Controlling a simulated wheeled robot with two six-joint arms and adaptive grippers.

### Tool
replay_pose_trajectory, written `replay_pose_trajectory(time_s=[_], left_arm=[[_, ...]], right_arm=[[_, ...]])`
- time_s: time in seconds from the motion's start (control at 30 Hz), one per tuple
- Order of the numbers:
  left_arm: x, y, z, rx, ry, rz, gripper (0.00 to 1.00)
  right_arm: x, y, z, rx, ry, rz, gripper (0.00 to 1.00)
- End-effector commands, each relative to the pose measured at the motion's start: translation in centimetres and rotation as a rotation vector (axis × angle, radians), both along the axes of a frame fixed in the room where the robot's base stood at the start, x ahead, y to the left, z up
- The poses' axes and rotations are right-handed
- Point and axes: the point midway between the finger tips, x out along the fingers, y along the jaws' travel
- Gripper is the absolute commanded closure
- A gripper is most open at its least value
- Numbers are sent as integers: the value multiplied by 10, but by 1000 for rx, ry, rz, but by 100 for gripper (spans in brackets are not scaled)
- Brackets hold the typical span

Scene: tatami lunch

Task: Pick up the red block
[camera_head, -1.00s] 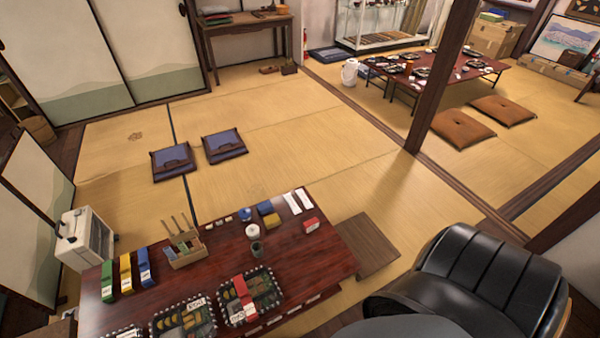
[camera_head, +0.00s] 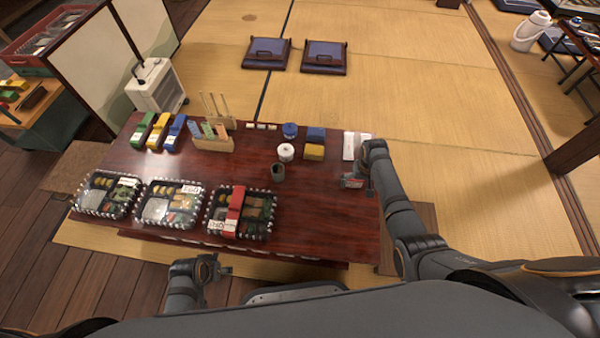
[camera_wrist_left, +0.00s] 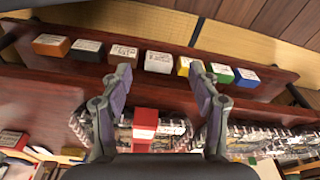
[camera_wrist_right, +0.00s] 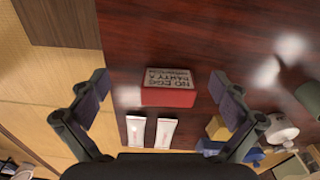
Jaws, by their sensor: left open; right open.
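The red block (camera_wrist_right: 168,92) lies on the dark red table top, its white printed label facing up. My right gripper (camera_wrist_right: 158,84) is open above it, and the block shows between the spread fingers, with a gap on each side. In the head view my right gripper (camera_head: 356,181) hangs over the table's right end and largely hides the block. My left gripper (camera_head: 224,271) is open and empty at the table's front edge. In the left wrist view the open left fingers (camera_wrist_left: 161,74) point towards a row of small labelled blocks.
Two white packets (camera_wrist_right: 150,131) lie close to the block. Yellow (camera_head: 314,152) and blue (camera_head: 316,134) blocks, a dark cup (camera_head: 278,172) and a white-topped jar (camera_head: 286,152) stand to the left. Several lunch boxes (camera_head: 170,203) line the front; a red piece (camera_head: 235,205) lies on one.

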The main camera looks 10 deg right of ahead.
Motion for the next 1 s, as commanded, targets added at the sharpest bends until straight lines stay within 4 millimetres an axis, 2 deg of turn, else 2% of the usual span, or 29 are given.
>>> replay_pose_trajectory(time_s=[0.03,0.13,0.2,0.3,0.4,0.47,0.7,0.93,1.0], left_arm=[[5,-5,-11,-9,-13,-7,38],[8,-12,13,-23,-22,-19,38],[7,-15,27,-30,-25,-25,38],[6,-17,39,-34,-26,-30,38],[6,-18,44,-35,-27,-31,38],[6,-19,42,-38,-33,-31,38],[11,-26,19,-69,-122,-29,38],[13,-28,17,-78,-151,-27,38],[14,-30,8,-86,-173,-25,38]], right_arm=[[23,1,-3,6,-6,-9,0],[44,4,32,17,10,-25,0],[50,5,50,23,19,-31,0],[53,6,65,27,28,-34,0],[53,7,70,27,33,-35,0],[52,7,65,27,35,-35,0],[53,7,23,27,35,-35,0],[53,6,15,27,34,-35,0],[53,5,4,27,35,-35,0]])
